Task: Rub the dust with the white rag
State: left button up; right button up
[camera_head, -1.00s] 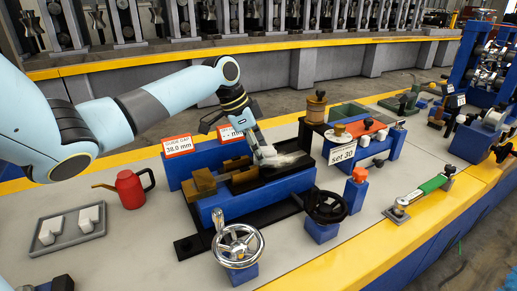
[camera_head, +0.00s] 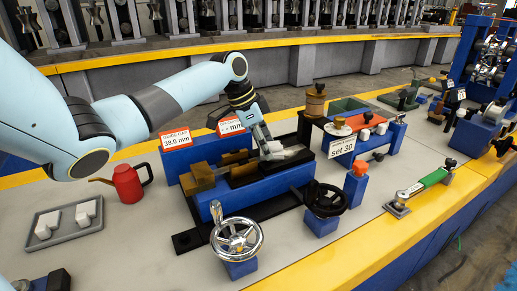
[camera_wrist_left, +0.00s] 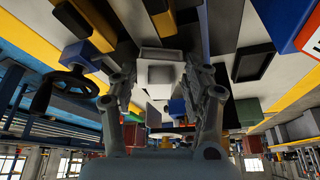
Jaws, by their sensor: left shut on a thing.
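My left gripper (camera_head: 266,147) is shut on the white rag (camera_head: 290,154). It reaches down over the right part of the blue fixture (camera_head: 262,196), and the rag lies low against the dark strip along its top. Where exactly the rag touches is hard to tell. In the left wrist view the two fingers of the left gripper (camera_wrist_left: 160,75) flank pale surfaces; which of these is rag is unclear. I cannot make out the dust; the rag and gripper cover part of the fixture. My right gripper is not in view.
A chrome handwheel (camera_head: 237,238) and a black handwheel (camera_head: 325,199) stand at the fixture's front. Behind it are two label signs (camera_head: 176,140). A red can (camera_head: 129,184) and a grey tray (camera_head: 64,226) are left. A "set 30" stand (camera_head: 342,147) is close right.

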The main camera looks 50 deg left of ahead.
pick_arm(q)
jog(key=shift+w+d, duration=0.25)
jog(key=shift+w, duration=0.65)
